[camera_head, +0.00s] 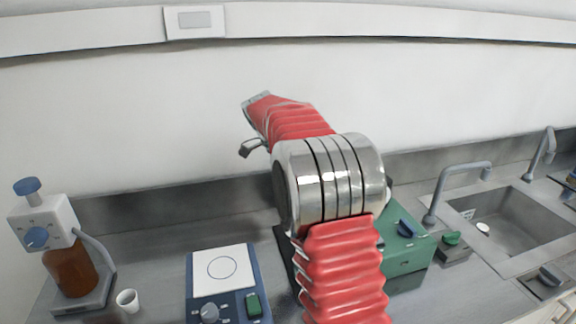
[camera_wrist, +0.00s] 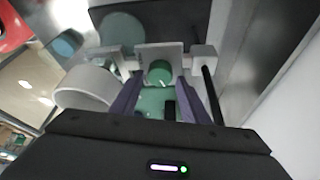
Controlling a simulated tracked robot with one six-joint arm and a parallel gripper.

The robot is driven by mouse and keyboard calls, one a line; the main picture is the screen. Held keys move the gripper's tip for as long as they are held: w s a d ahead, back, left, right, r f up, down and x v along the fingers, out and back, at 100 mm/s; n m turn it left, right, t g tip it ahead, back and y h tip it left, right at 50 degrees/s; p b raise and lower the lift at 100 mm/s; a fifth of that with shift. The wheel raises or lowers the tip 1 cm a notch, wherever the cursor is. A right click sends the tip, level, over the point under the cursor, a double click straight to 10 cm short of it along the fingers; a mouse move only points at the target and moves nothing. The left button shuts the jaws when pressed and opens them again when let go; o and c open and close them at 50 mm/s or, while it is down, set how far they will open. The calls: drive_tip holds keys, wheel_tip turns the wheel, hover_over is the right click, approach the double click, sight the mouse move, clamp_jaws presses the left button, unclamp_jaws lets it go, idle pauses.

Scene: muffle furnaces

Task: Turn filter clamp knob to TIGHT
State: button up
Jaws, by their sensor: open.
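In the wrist view, a round green knob (camera_wrist: 159,71) sits on a light grey block (camera_wrist: 150,52), between and just beyond my fingertips. I cannot read its markings or tell which way it is set. My gripper (camera_wrist: 158,88) is open, with one purple finger on each side of the knob's line; contact cannot be told. In the head view my red-sleeved arm rises across the middle and hides what lies behind it. My fingertips are not clearly visible there.
In the wrist view, a white cylinder (camera_wrist: 84,88) is close left of my fingers and a dark rod (camera_wrist: 209,92) close right. In the head view, the bench holds an amber bottle (camera_head: 70,268), a stirrer plate (camera_head: 222,268), a green box (camera_head: 408,262) and a sink (camera_head: 510,222).

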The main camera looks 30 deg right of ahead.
drive_tip(key=v, duration=1.1)
drive_tip(key=shift+r, duration=0.35)
drive_tip(key=shift+o, duration=1.4)
drive_tip(key=shift+s+d, duration=0.2)
drive_tip(key=shift+d, duration=0.2)
drive_tip(key=d+n+y, duration=0.1)
drive_tip(key=n, duration=0.8)
drive_tip(key=s+d+n+t+y, duration=0.1)
drive_tip(key=d+n, duration=0.1)
drive_tip(key=n, duration=0.7)
drive_tip(key=s+d+r+n+t+y, duration=0.1)
drive_tip(key=n+y, duration=0.1)
drive_tip(key=n, duration=0.7)
drive_tip(key=shift+s+d, duration=0.15)
drive_tip(key=shift+s, duration=0.05)
